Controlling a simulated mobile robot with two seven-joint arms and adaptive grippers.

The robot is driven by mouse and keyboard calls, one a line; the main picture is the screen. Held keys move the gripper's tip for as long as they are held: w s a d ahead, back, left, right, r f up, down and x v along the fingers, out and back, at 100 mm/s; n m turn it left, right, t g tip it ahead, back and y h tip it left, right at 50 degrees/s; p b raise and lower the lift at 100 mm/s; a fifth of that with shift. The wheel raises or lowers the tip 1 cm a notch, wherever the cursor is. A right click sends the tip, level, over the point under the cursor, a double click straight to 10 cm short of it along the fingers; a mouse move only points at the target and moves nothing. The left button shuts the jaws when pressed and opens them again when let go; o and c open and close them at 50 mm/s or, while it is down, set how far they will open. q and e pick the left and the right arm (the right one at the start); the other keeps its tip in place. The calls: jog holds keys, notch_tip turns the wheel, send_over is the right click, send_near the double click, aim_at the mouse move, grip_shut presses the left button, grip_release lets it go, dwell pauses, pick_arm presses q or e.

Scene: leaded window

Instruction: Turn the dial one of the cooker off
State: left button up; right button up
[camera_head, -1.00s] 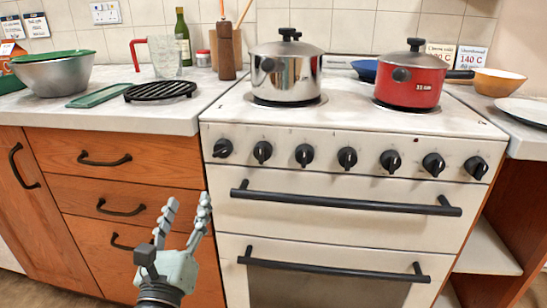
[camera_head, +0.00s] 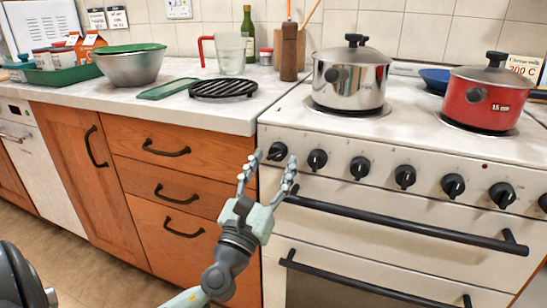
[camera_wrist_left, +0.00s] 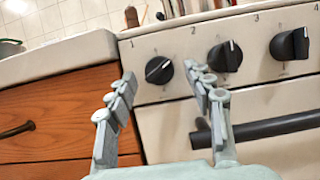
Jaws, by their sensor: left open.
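Dial one (camera_head: 278,151) is the leftmost black knob on the white cooker's (camera_head: 330,134) front panel. In the left wrist view, dial one (camera_wrist_left: 159,70) sits near the printed 1, with its pale pointer mark slanting to the upper right. My left gripper (camera_head: 271,166) is open and empty, with its two fingers pointing up just below and in front of dial one. In the left wrist view, the left gripper's fingertips (camera_wrist_left: 160,76) appear on either side of the dial; contact is not visible. My right gripper is not in view.
A steel pot (camera_head: 349,84) and a red pot (camera_head: 487,98) stand on the hob. Oven handles (camera_head: 400,223) jut out below the dials, and dial two (camera_head: 317,159) is close on the right. Wooden drawers (camera_head: 165,145) stand left. A black rack (camera_head: 224,89) lies on the counter.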

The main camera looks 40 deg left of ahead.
pick_arm(q)
jog(key=shift+w+r, duration=0.15)
jog(key=shift+w, duration=0.2)
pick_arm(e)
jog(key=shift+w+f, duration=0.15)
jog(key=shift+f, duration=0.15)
pick_arm(q)
jog(key=shift+c, duration=0.4)
jog(key=c, duration=1.1)
